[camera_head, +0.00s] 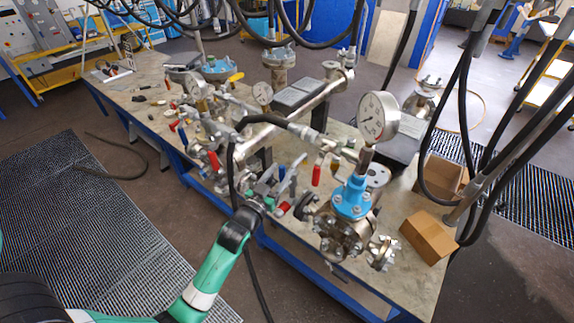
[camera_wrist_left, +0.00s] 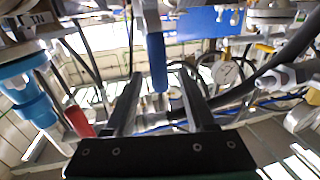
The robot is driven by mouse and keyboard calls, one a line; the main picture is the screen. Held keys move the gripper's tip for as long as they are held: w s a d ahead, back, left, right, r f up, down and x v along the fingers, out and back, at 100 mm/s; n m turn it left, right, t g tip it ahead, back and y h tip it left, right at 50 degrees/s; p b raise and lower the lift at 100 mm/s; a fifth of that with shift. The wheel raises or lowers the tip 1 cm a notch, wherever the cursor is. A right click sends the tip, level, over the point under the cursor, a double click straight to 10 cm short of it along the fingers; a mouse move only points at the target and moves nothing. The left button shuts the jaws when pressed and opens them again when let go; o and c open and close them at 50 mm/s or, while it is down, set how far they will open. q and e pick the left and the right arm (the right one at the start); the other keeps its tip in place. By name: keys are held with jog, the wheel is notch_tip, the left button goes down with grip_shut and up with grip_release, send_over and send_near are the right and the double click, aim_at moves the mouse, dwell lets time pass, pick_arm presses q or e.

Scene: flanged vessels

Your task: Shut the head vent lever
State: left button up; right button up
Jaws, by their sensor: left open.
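My left gripper (camera_head: 274,186) reaches in over the front of the bench, left of the blue-topped flanged vessel (camera_head: 351,198). In the left wrist view my left gripper (camera_wrist_left: 160,78) is open. A blue lever handle (camera_wrist_left: 157,62) hangs down between its two fingers, with gaps on both sides. A red lever handle (camera_wrist_left: 79,121) is to the left of the fingers in that view. Another red handle (camera_head: 316,175) hangs from the pipework left of the vessel in the head view. I cannot tell which handle is the head vent lever. My right gripper is out of view.
A large dial gauge (camera_head: 378,117) stands above the blue-topped vessel. Pipes, hoses and several red handles crowd the bench (camera_head: 132,95) left of my gripper. Cardboard boxes (camera_head: 428,238) sit at the right end. The floor (camera_head: 150,190) in front of the bench is mostly clear.

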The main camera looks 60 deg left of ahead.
pick_arm(q)
jog(key=x, duration=0.4)
jog(key=shift+w+a, duration=0.15)
jog(key=shift+w, duration=0.1)
jog(key=shift+c, duration=0.2)
grip_shut()
dwell(1.0)
